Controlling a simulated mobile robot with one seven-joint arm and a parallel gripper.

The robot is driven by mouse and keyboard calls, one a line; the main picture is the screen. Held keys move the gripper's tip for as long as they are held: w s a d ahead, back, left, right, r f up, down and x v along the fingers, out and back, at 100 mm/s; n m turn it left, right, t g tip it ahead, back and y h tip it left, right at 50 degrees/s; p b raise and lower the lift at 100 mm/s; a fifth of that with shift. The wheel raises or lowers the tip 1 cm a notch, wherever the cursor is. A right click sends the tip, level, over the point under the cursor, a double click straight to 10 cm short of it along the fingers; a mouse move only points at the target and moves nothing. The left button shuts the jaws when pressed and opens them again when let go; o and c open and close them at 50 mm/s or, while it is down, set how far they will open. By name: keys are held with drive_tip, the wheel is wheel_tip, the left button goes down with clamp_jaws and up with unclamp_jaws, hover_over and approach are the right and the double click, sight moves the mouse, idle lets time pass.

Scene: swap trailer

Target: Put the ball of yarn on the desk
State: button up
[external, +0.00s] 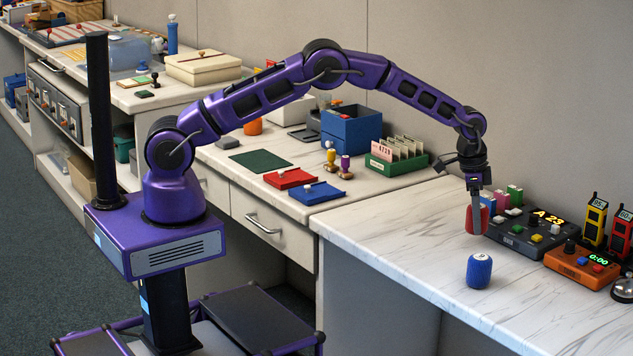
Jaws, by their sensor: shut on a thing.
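My gripper (477,205) points down over the right part of the white marbled desk (400,225). It is shut on a small red rounded thing (470,222), held upright between the fingers, which partly hide it. I cannot tell from its surface whether it is the ball of yarn, or whether its underside touches the desk. A blue rounded, can-like thing (479,272) with a pale top stands on the desk just in front of it, apart from the gripper.
A dark control box (515,243) with a lit display stands right behind the gripper. An orange timer box (580,268), yellow handset (594,220) and bell (623,288) are to the right. A green card box (383,165) stands further left. The desk's front left is clear.

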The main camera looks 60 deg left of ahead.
sight(470, 205)
drive_tip(key=shift+f, duration=1.55)
drive_tip(key=shift+f, duration=0.1)
drive_tip(key=shift+f, duration=0.15)
drive_tip(key=o, duration=1.5)
drive_tip(key=shift+r, duration=0.2)
drive_tip(key=r, duration=0.4)
drive_tip(key=s+a+r, duration=0.1)
drive_tip(key=r, duration=0.7)
drive_tip(key=shift+s+a+p, duration=0.15)
drive_tip(key=shift+p, duration=0.25)
